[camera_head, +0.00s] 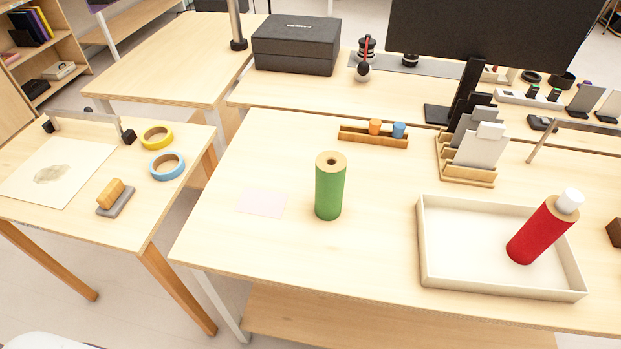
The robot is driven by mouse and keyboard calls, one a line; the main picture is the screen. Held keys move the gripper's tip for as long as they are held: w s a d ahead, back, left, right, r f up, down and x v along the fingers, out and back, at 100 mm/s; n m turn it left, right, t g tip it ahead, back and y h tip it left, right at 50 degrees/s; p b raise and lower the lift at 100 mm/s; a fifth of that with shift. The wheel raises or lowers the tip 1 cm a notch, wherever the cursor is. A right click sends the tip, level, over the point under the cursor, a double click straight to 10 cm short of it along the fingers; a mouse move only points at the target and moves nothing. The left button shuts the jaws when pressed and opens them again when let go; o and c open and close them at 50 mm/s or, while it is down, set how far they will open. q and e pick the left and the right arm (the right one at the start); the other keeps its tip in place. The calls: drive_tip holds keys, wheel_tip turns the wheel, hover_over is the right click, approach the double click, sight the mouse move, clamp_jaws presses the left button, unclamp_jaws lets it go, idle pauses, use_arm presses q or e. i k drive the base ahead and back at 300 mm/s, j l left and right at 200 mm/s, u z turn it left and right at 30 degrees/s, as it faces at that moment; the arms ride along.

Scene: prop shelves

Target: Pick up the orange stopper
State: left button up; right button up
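The orange stopper (375,127) stands in a small wooden rack (372,139) toward the back of the main table. A blue stopper (398,130) stands just right of it in the same rack. A green cylinder (329,190) stands upright in front of the rack, with a hole in its tan top. A red cylinder (537,236) with a white stopper (569,200) leans tilted in a white tray (450,287) at the right. Neither of my grippers shows in the head view.
A pink sheet (261,203) lies left of the green cylinder. A wooden card holder (466,172) stands right of the rack, below a dark monitor (490,35). A left side table holds yellow tape (157,137) and blue tape (167,166). The table's front middle is clear.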

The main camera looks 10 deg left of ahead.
sight(375, 124)
drive_tip(key=j+u, duration=0.4)
drive_tip(key=u, duration=0.2)
drive_tip(key=j+u, duration=0.1)
drive_tip(key=u, duration=0.2)
drive_tip(key=k+j, duration=0.05)
